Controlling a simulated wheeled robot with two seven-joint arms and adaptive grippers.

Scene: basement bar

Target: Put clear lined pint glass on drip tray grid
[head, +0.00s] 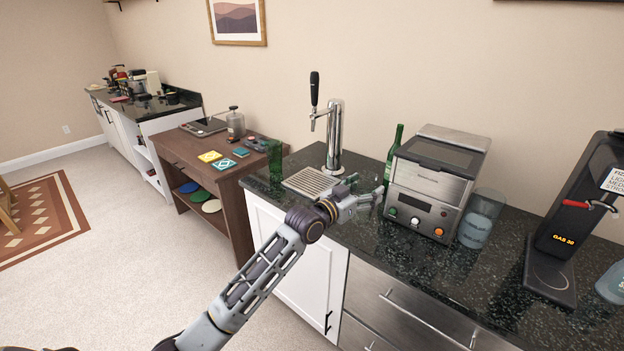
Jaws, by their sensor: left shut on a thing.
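The drip tray grid (311,182) is a pale slatted plate on the dark counter, at the foot of the chrome beer tap (334,140). Its top is bare where I see it. My left gripper (377,196) is to the right of the grid, over the counter in front of the steel machine. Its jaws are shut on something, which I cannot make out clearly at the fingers. A clear glass vessel (481,218) with a bluish lower part stands right of the machine; I cannot tell whether it is the lined pint glass. My right gripper is not in view.
The steel machine (433,185) with lit knobs stands close right of my gripper, a green bottle (393,150) behind. A green glass (274,160) stands left of the grid. A black dispenser (567,235) and another clear vessel (612,282) are at right. The front counter is clear.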

